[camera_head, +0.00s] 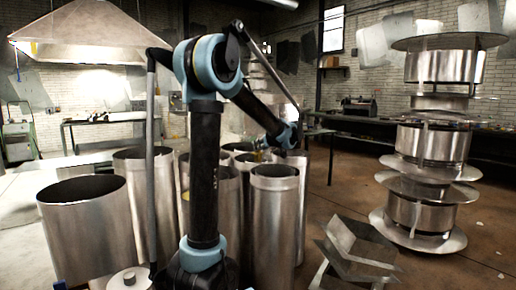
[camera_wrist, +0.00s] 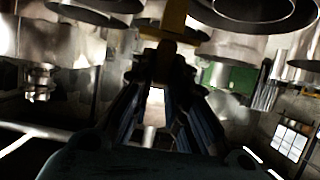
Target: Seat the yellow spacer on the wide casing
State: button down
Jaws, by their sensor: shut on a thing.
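My gripper (camera_wrist: 160,58) is shut on the yellow spacer (camera_wrist: 175,17), which shows as a small yellow piece at the fingertips in the wrist view. In the head view my gripper (camera_head: 268,143) is small and partly hidden at the end of the arm, above the group of metal pipes. The widest open-topped metal cylinder (camera_head: 85,230), at the front left, looks like the wide casing, but I cannot be sure. My gripper is well to the right of it. Whether the spacer touches any pipe cannot be told.
Several upright metal pipes (camera_head: 275,225) stand close together around my arm. A stack of flanged pipe parts (camera_head: 428,150) stands at the right. Bent sheet metal (camera_head: 358,245) lies at the front right. A bit of yellow (camera_head: 186,196) shows between pipes. Open floor lies at the right.

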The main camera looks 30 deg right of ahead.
jog(key=shift+f, duration=0.1)
jog(key=shift+f, duration=2.75)
jog(key=shift+s+f, duration=0.1)
jog(key=shift+f, duration=2.45)
jog(key=c, duration=1.5)
grip_release()
send_near(260, 156)
jog(key=f, duration=0.1)
jog(key=s+f, duration=0.1)
jog(key=f, duration=0.2)
jog(key=shift+s+f, duration=0.25)
jog(key=shift+f, duration=0.05)
jog(key=shift+s, duration=0.1)
